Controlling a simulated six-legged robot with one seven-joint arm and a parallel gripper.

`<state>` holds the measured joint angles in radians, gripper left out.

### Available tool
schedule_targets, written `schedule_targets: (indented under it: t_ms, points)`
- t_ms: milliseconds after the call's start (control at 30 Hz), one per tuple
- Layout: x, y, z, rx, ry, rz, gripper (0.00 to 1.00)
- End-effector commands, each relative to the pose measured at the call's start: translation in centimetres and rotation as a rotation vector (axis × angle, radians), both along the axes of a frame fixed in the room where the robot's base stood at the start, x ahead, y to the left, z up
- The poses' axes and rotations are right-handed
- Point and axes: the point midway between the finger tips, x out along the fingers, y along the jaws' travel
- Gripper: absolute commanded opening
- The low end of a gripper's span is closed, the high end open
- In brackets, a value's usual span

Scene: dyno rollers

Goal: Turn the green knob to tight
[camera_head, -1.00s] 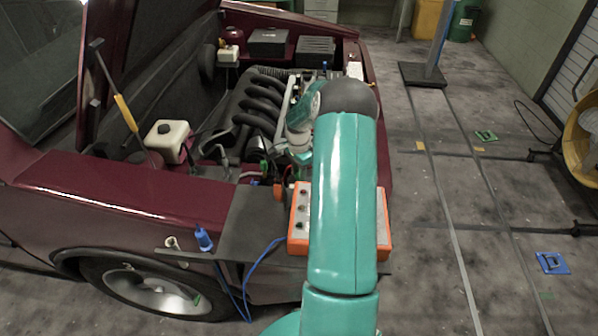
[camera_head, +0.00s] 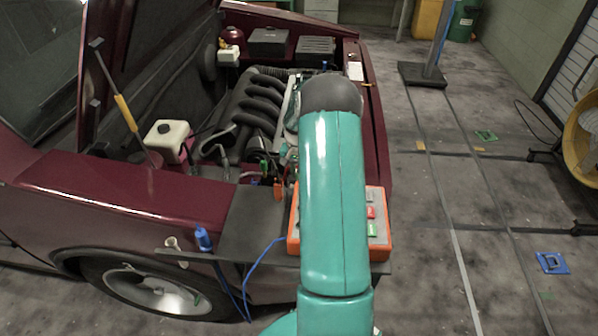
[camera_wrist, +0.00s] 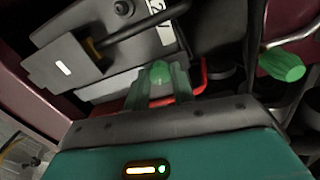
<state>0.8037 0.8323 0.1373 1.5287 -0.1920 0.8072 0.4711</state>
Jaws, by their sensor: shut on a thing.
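In the wrist view, a small rounded green knob (camera_wrist: 159,72) sits between the tips of my gripper (camera_wrist: 162,82). The two fingers are closed around it from both sides. A second green, ribbed handle (camera_wrist: 283,65) on a metal stem stands to the right, apart from the fingers. In the head view my arm hides my gripper and the knob it holds. A small green piece (camera_head: 264,167) shows in the engine bay left of my arm; I cannot tell which green part it is. I cannot read any tight mark.
A dark block with a white label (camera_wrist: 62,68) lies close left of my fingers. Black engine pipes (camera_head: 262,100) and a white reservoir (camera_head: 168,140) fill the bay. An orange box with buttons (camera_head: 383,250) sits on the front shelf. The floor at right is mostly clear.

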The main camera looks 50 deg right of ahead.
Motion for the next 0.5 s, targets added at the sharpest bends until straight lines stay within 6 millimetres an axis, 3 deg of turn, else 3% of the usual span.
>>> schedule_targets:
  t_ms: [500]
  points:
    - [-0.05, -0.01, 0.05, -0.001, 0.0, 0.49, 0.02]
